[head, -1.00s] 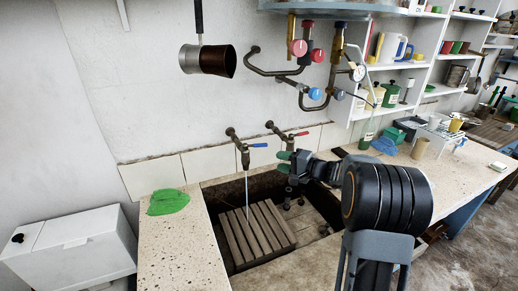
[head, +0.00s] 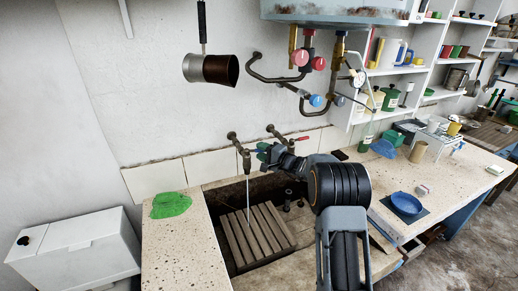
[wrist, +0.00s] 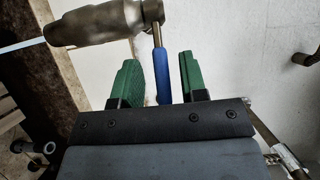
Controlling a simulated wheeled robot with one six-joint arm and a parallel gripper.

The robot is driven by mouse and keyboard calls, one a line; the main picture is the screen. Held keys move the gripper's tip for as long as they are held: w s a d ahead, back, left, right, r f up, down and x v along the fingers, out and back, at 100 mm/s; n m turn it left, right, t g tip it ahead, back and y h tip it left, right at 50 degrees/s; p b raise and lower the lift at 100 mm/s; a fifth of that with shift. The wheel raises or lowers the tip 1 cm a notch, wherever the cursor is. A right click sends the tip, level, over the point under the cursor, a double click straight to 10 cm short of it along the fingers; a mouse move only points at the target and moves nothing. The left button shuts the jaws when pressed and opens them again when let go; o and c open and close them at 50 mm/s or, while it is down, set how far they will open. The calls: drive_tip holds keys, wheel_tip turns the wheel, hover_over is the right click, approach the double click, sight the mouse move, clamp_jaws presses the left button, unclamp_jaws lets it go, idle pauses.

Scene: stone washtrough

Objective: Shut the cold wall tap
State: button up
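The cold wall tap (head: 240,147) is a brass tap on the wall at the left of the trough. A thin water stream (head: 248,205) runs from its spout. Its body also shows at the top of the wrist view (wrist: 95,22). Its blue lever (wrist: 162,75) shows there between the green fingers. In the head view the lever is hidden by my gripper (head: 262,152). In the wrist view my gripper (wrist: 160,82) is open, with one finger on each side of the lever and small gaps showing.
A second tap with a red lever (head: 303,138) is just to the right on the wall. The stone trough (head: 218,225) holds a slatted wooden rack (head: 255,235). A green cloth (head: 170,204) lies on the left ledge. Pipes with valves (head: 316,100) hang above.

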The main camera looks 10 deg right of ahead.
drive_tip(key=shift+w+r, duration=0.15)
drive_tip(key=shift+r, duration=0.05)
drive_tip(key=shift+w+a+f, duration=0.1)
clamp_jaws()
idle(0.4)
